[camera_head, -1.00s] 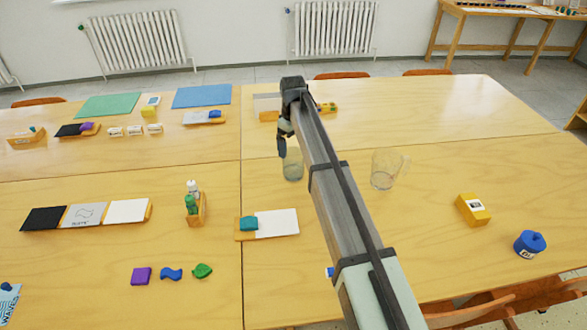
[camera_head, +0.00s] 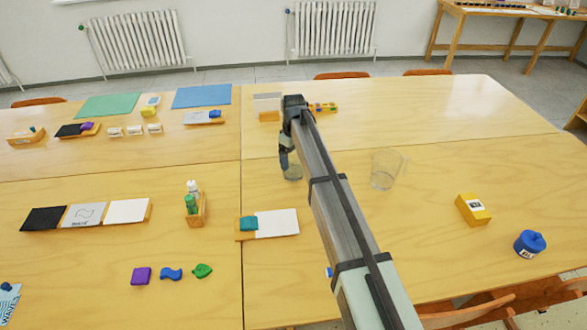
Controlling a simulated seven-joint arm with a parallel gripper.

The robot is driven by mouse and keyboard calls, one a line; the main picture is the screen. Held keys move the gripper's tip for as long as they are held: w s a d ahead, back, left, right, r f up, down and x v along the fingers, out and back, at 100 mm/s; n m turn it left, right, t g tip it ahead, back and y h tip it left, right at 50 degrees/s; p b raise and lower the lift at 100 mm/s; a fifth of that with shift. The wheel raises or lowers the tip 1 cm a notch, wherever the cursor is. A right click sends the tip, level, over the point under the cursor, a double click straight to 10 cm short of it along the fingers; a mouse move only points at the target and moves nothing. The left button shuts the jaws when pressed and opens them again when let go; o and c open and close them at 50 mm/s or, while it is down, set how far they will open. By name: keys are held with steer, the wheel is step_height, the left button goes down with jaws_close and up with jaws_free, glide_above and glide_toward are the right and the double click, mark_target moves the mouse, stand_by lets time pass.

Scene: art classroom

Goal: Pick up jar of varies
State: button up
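A small clear, greenish glass jar (camera_head: 293,172) stands upright on the table (camera_head: 340,125), just left of my arm. My gripper (camera_head: 287,163) points down at the jar, and its fingers overlap the jar's upper left part in this view. My arm reaches in from the lower right and hides part of the area beside the jar. I cannot tell whether the fingers are around the jar or only in front of it, or whether they are open or shut. The jar's contents, if any, are too small to make out.
A clear glass mug (camera_head: 384,171) stands to the right of my arm. A tray with a white sheet and teal block (camera_head: 272,224) lies in front of the jar. A wooden holder with bottles (camera_head: 195,209) is at left. A yellow box (camera_head: 473,209) and blue pot (camera_head: 529,244) stand at right.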

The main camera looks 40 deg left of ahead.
steer(key=c, duration=1)
steer(key=shift+r, duration=0.15)
steer(key=shift+c, duration=0.2)
